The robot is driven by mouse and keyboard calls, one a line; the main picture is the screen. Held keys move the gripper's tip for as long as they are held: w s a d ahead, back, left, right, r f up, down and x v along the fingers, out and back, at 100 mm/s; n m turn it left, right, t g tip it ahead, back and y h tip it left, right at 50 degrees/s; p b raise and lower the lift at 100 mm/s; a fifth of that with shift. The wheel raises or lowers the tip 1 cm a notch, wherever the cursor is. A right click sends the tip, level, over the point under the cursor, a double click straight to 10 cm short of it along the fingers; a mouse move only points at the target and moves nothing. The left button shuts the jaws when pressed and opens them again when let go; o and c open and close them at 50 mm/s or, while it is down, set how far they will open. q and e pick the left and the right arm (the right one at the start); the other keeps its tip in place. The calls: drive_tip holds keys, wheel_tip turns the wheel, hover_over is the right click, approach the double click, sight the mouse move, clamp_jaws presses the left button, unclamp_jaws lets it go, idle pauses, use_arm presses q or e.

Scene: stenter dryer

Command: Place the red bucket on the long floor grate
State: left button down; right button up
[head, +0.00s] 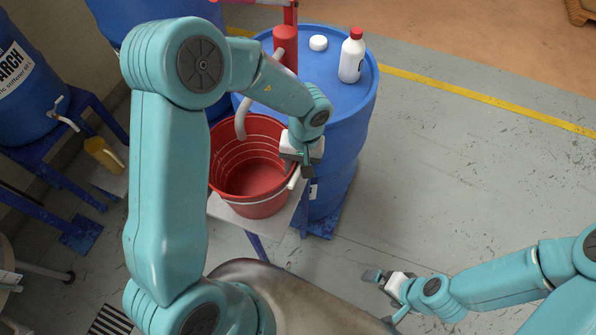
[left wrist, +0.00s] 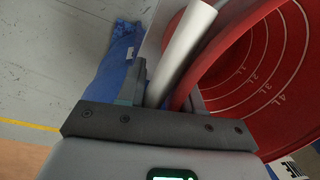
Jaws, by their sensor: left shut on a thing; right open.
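The red bucket (head: 250,180) stands upright and looks empty, on a pale stand beside a blue drum. My left gripper (head: 304,168) is at its right rim, shut on the bucket at its white handle grip (head: 294,178). In the left wrist view the white grip (left wrist: 182,52) and the red bucket wall (left wrist: 255,75) lie between the fingers, with litre marks inside. A dark slatted floor grate (head: 110,321) shows partly at the bottom left; its full length is hidden. My right gripper (head: 383,284) is open and empty, low over the floor on the right.
A blue drum (head: 335,130) carries a white bottle with a red cap (head: 351,58), a white cap (head: 318,43) and a red pump (head: 286,48), whose spout hangs over the bucket. A yellow jug (head: 103,153) and blue racks stand left. Grey floor on the right is clear.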

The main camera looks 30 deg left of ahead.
use_arm(q)
drive_tip(key=shift+a+r, duration=0.1)
drive_tip(key=shift+a, duration=0.2)
drive_tip(key=c, duration=0.7)
unclamp_jaws()
drive_tip(key=shift+w+d, duration=0.15)
drive_tip(key=shift+d, duration=0.05)
drive_tip(key=shift+c, duration=0.2)
drive_tip(key=shift+a, duration=0.1)
